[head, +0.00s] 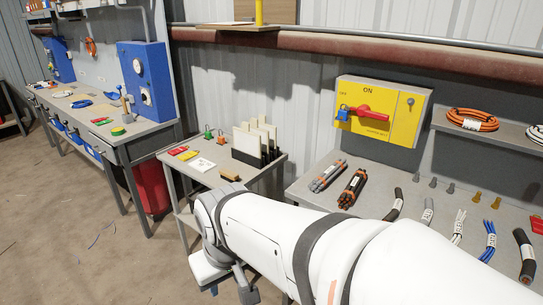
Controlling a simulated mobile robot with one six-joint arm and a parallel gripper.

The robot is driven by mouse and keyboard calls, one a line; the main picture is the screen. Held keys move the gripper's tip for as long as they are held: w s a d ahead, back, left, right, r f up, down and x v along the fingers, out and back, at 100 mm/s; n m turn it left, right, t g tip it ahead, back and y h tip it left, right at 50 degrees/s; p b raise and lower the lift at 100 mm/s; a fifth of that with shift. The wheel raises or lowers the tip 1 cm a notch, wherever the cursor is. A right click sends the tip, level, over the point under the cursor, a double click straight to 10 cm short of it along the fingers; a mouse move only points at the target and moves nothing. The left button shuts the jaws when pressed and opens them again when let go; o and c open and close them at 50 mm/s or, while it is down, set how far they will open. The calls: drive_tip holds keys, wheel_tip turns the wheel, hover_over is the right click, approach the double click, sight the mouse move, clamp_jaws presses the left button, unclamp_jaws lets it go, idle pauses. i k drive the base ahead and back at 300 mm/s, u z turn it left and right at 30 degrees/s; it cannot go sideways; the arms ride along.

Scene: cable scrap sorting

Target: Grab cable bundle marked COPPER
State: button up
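Several short cable bundles lie in a row on the grey workbench (310,190) at the right. They include a grey one with orange ends (327,175), a dark one with orange (352,188), a black one (395,205), a grey one (427,213), a white one (459,227), a blue one (489,241) and a thick black one (525,256). Some carry white labels too small to read, so I cannot tell which is marked COPPER. My gripper (232,286) hangs at the lower left, apart from the bundles. Its fingers are partly hidden and their opening is unclear.
A yellow switch box (381,110) with a red handle stands behind the bundles. Small brass and grey pieces lie near the wall. A shelf (490,128) holds orange and white cable coils. A small side table (221,182) carries cards and padlocks. Open floor lies left.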

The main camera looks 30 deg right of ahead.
sight(347, 197)
drive_tip(key=z, duration=0.9)
drive_tip(key=i, duration=1.45)
drive_tip(key=z, duration=0.85)
drive_tip(key=k, duration=0.65)
drive_tip(key=z, duration=0.25)
drive_tip(key=i, duration=0.7)
drive_tip(key=u, duration=0.15)
